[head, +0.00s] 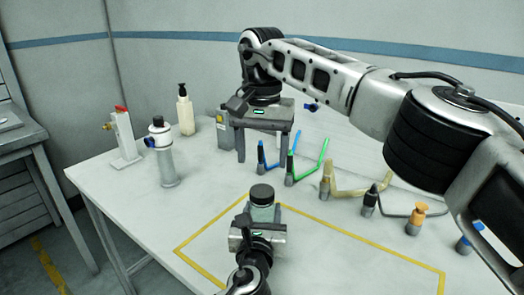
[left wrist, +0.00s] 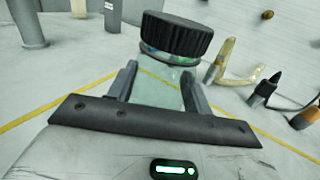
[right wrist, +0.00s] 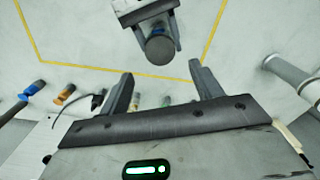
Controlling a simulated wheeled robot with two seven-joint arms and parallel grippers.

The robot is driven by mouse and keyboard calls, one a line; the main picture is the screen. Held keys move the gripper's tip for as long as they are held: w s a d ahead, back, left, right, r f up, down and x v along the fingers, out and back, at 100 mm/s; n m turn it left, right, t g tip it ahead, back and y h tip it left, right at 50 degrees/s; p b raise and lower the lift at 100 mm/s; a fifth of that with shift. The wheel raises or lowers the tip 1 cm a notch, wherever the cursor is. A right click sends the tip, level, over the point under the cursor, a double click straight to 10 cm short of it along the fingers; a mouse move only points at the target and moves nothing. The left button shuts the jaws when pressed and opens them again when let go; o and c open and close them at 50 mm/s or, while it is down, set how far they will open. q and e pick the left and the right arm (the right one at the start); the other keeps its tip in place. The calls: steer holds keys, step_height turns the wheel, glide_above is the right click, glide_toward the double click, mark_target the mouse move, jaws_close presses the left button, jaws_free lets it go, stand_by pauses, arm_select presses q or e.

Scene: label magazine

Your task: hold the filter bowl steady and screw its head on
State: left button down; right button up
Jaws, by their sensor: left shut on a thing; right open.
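The filter bowl (head: 264,213) is a translucent greenish vessel standing upright inside the yellow outline. Its black ribbed head (head: 261,193) sits on top; in the left wrist view the head (left wrist: 177,36) shows above a band of the neck, and I cannot tell how far it is threaded. My left gripper (head: 258,232) is shut around the bowl (left wrist: 158,90), one finger on each side. My right gripper (head: 265,150) is open and empty, fingers down, behind and above the head. In the right wrist view the head (right wrist: 159,50) lies just beyond the fingertips.
Several coloured fittings with hoses, including green (head: 322,160) and orange (head: 416,218), line the right.

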mark_target(262, 190)
steer(key=shift+f, duration=4.05)
steer(key=c, duration=1)
